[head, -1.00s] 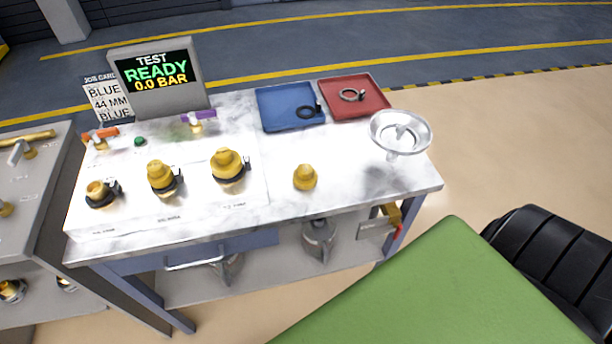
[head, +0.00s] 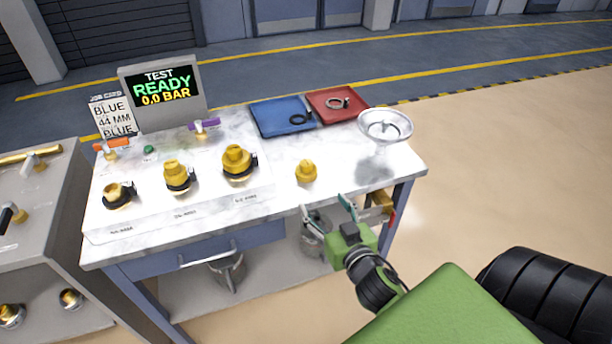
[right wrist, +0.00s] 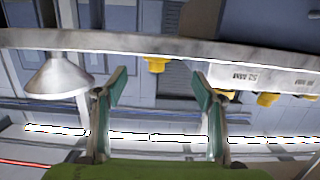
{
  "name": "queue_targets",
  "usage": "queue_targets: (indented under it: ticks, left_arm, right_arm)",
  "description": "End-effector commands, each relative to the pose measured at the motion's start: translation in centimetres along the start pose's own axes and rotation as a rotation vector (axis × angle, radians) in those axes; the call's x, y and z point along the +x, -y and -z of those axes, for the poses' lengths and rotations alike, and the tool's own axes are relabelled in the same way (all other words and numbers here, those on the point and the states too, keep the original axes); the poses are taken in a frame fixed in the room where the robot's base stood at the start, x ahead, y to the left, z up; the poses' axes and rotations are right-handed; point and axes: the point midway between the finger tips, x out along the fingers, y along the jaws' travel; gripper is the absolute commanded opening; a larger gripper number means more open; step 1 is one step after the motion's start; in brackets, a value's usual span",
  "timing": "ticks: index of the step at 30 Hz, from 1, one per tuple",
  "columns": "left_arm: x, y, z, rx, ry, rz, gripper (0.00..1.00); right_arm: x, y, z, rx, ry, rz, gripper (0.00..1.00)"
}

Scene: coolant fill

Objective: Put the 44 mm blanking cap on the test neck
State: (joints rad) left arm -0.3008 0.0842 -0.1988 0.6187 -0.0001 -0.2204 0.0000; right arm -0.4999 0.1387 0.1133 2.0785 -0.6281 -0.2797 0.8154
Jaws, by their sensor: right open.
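A loose yellow stepped cap (head: 306,172) stands on the white bench top, right of the raised panel; it also shows in the right wrist view (right wrist: 156,65). On the panel are three necks with dark clamps: a left brass neck (head: 117,192) with an open-looking top, a middle neck (head: 176,174) and a larger right neck (head: 238,160), both topped by yellow stepped pieces. Their labels are too small to read surely. My right gripper (head: 326,207) is open and empty at the bench's front edge, nearer me than the loose cap. My left gripper is out of view.
A blue tray (head: 270,125) with a black ring and a red tray (head: 325,112) with a metal ring lie at the back. A metal funnel (head: 385,124) stands at the right. The display (head: 160,92) reads READY, 0.0 BAR; the job card (head: 112,117) reads BLUE, 44 MM, BLUE.

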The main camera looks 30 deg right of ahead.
Motion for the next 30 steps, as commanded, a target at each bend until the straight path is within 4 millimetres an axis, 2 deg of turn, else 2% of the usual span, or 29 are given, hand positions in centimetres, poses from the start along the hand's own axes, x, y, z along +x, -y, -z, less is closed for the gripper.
queue_targets:
  ticks: [2, 5, 10, 15, 18, 25, 30]
  left_arm:
    - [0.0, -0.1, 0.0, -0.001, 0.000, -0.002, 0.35]
    - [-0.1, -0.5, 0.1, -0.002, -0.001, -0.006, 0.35]
    - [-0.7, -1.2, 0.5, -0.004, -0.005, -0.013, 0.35]
    - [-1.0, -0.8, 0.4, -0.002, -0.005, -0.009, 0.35]
    - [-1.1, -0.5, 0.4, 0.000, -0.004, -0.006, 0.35]
    - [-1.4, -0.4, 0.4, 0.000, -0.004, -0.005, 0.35]
    - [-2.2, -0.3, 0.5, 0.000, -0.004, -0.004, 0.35]
  right_arm:
    - [-0.1, -0.1, 1.1, 0.004, -0.021, -0.002, 0.63]
    - [0.6, -0.2, 1.6, 0.004, -0.028, -0.002, 0.63]
    - [3.6, -0.1, 1.8, 0.002, -0.029, -0.001, 0.63]
    - [6.6, -0.1, 1.8, 0.003, -0.028, -0.001, 0.63]
    - [7.7, -0.1, 1.7, 0.004, -0.026, -0.001, 0.63]
    - [9.0, -0.2, 1.8, 0.004, -0.025, -0.002, 0.63]
    - [11.3, -0.2, 2.3, 0.003, -0.026, -0.002, 0.63]
